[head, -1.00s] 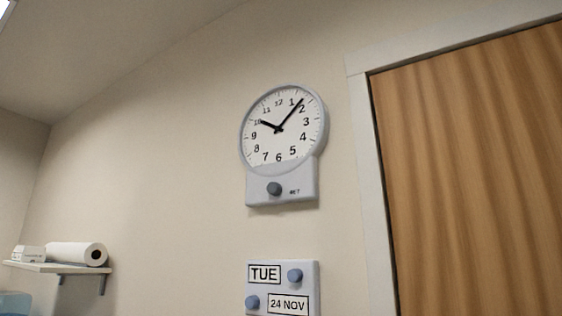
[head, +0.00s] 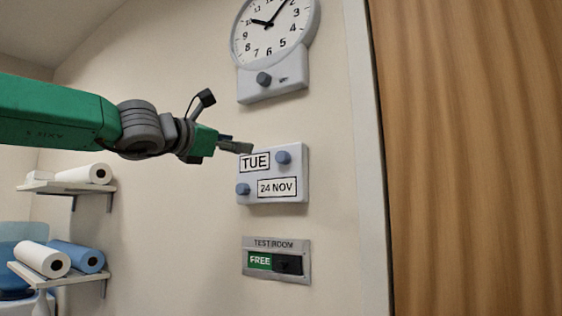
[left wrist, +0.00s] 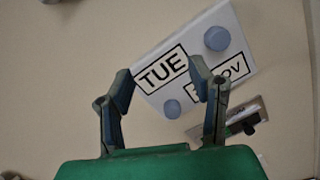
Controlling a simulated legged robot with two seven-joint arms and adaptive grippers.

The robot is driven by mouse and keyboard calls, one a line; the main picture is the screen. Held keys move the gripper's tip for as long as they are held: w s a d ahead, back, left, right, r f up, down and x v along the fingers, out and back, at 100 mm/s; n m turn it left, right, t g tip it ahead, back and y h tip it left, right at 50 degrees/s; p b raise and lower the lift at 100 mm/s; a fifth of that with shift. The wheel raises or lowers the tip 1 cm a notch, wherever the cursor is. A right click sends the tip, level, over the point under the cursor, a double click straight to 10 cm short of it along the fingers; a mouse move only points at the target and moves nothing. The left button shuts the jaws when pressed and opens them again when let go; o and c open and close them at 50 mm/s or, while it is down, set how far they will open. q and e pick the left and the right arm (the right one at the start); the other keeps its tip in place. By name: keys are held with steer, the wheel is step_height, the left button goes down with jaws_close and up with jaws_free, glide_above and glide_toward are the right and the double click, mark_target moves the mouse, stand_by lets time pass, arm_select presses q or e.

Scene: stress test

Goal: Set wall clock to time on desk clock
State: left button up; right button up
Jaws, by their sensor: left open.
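The wall clock (head: 272,40) hangs at the top of the head view, its upper edge cut off. Its short hand points near 10 and its long hand between 1 and 2. A grey knob (head: 264,79) sits on the panel below the dial. My left gripper (head: 243,147) is in front of the wall, below the clock, by the upper left of the calendar panel. In the left wrist view the open, empty fingers (left wrist: 162,92) stand apart before the calendar. No desk clock shows. My right gripper is not in view.
The calendar panel (head: 301,170) reads TUE and 24 NOV and has two blue knobs. A TEST ROOM sign (head: 275,244) with a FREE slider is below it. Shelves with paper rolls (head: 43,259) are at left, a wooden door (head: 470,160) at right.

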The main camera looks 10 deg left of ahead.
arm_select(q)
steer(key=s+a+r+n+t+h, duration=0.25)
steer(key=s+r, duration=0.35)
steer(key=r, duration=0.6)
steer(key=p, duration=0.3)
glide_toward(261, 78)
steer(key=w+d+r, duration=0.1)
steer(key=shift+m, duration=0.35)
steer(key=p+x, duration=0.1)
steer(key=x, duration=0.2)
steer(key=p+x, duration=0.2)
steer(key=x, duration=0.1)
steer(key=shift+w+a+r, duration=0.1)
steer(key=shift+w+r, duration=0.05)
steer(key=shift+w, duration=0.2)
steer(key=shift+w+a+r+p, duration=0.1)
steer(key=shift+w+p, duration=0.5)
steer(key=shift+d, duration=0.45)
jaws_close()
